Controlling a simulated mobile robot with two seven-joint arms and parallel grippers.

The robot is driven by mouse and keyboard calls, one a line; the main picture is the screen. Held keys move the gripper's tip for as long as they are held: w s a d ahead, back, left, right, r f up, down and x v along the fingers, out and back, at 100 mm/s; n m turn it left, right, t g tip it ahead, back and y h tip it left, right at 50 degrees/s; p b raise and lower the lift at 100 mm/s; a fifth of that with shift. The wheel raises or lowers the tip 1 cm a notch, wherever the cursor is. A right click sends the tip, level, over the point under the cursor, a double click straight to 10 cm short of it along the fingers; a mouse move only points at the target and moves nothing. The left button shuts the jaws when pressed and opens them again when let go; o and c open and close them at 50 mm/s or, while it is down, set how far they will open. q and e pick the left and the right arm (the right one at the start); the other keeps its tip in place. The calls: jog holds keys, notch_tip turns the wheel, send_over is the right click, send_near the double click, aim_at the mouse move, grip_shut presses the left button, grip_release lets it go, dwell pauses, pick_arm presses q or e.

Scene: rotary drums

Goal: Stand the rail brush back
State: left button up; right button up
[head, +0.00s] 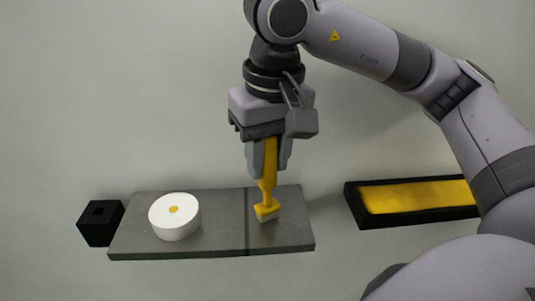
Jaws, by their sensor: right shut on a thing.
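A yellow rail brush (268,187) with a pale bristle end hangs upright, bristles down, from my right gripper (268,165). A small black block with a square hole (98,222) stands at the plate's left end. My left gripper is not in view.
A white round drum (174,217) with a yellow centre sits on the left part of the plate. A black-rimmed tray with a yellow inside (412,197) lies to the right, partly behind my right arm. The pale surface around them is clear.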

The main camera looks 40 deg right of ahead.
jog(key=shift+f, duration=0.2)
jog(key=o, duration=1.1)
jog(key=shift+r, duration=0.1)
jog(key=shift+c, duration=0.2)
jog(key=shift+r, duration=0.25)
notch_tip(320, 180, up, 12)
jog(key=s+p, duration=0.1)
jog(key=p, duration=0.1)
jog(key=shift+s+a+f, duration=0.15)
jog(key=shift+s, duration=0.05)
